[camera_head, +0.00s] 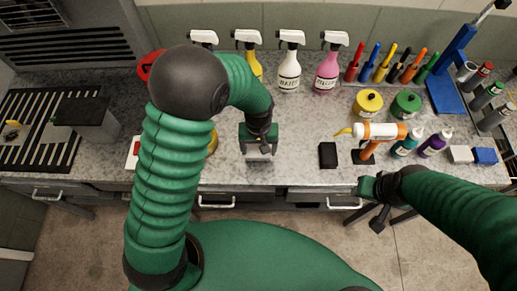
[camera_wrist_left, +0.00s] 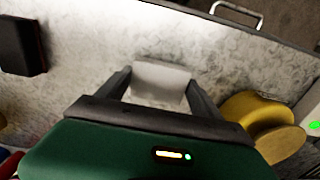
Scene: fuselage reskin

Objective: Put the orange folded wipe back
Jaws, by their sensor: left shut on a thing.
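My left gripper (camera_head: 262,152) is over the grey stone-patterned worktop near its front edge, at the middle of the head view. In the left wrist view, the left gripper (camera_wrist_left: 160,88) has its two dark fingers on either side of a pale, whitish flat piece (camera_wrist_left: 160,76) and is shut on it. The piece looks pale grey, not orange. I cannot make out an orange folded wipe in either view. My right gripper (camera_head: 372,200) is in front of the worktop's edge at the right; whether it is open or shut cannot be told.
A black block (camera_head: 327,155) lies right of my left gripper. An orange-and-white tube with a yellow nozzle (camera_head: 375,131) is on a stand. A yellow round thing (camera_wrist_left: 262,120) is close by.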

